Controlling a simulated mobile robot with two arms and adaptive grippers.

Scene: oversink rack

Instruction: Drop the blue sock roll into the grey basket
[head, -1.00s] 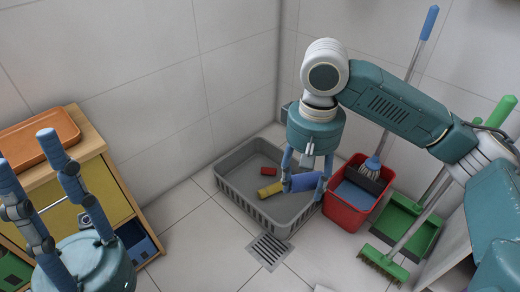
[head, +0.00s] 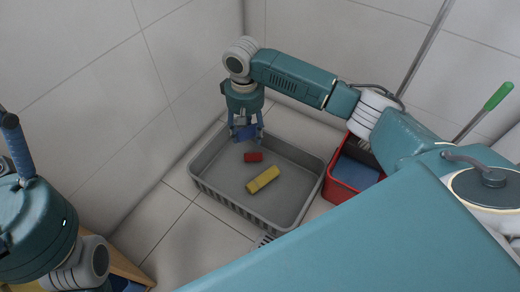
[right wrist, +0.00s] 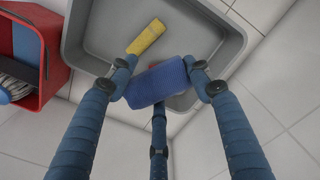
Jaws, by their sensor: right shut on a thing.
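The grey basket (head: 292,176) stands on the tiled floor near the wall corner. My right gripper (head: 246,136) is over its far left end, pointing down and shut on the blue sock roll (head: 247,131). In the right wrist view the blue sock roll (right wrist: 156,82) lies between the gripper's fingers (right wrist: 160,85), with part of the grey basket (right wrist: 232,45) behind it. The gripper partly hides the roll in the head view. My left gripper (head: 15,150) shows only in part at the left edge, and its opening cannot be judged.
A red roll (head: 253,157) and a yellow roll (head: 263,179) lie in the basket. A red bucket (head: 337,190) stands just right of it. Walls rise behind the basket. A green-handled tool (head: 490,102) stands at the right.

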